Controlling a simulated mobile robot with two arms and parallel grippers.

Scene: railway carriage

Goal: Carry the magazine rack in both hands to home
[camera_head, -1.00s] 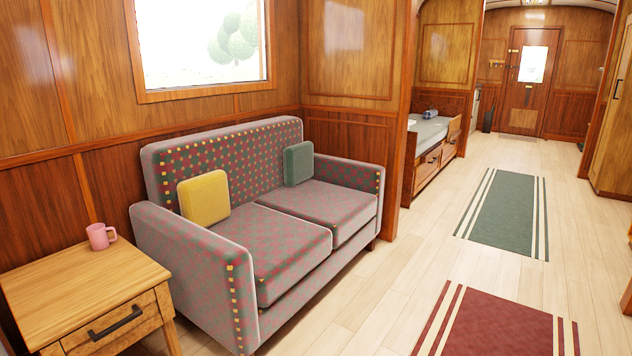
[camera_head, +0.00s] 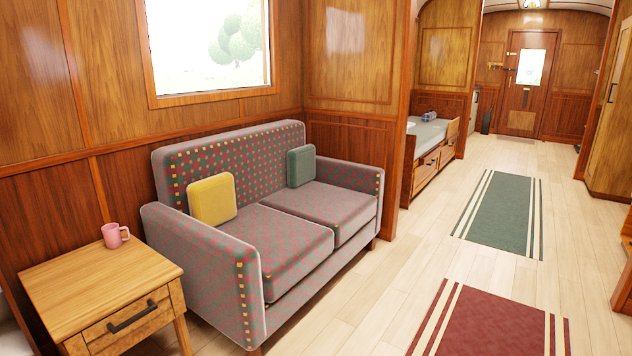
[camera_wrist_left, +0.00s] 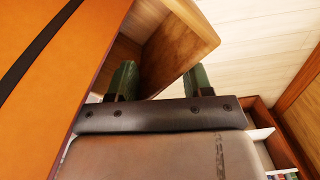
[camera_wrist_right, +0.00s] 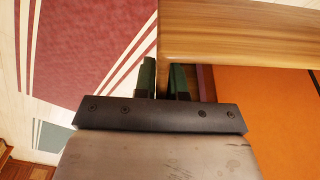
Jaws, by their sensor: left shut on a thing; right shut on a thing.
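The magazine rack is seen only in the wrist views, in part. In the left wrist view its wooden part (camera_wrist_left: 178,50) lies between the green fingers of my left gripper (camera_wrist_left: 160,82), and an orange panel with a dark strap (camera_wrist_left: 50,45) fills the left side. In the right wrist view its wooden board (camera_wrist_right: 240,35) reaches my right gripper (camera_wrist_right: 163,82), with an orange panel (camera_wrist_right: 270,110) below it. Both grippers are shut on the rack. The head view shows neither rack nor grippers.
A sofa (camera_head: 290,235) with two cushions stands along the left wall. A wooden side table (camera_head: 85,290) with a pink mug (camera_head: 115,235) is nearer. A red runner (camera_head: 495,325) and a green runner (camera_head: 500,215) lie on open floor leading to a far door (camera_head: 527,85).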

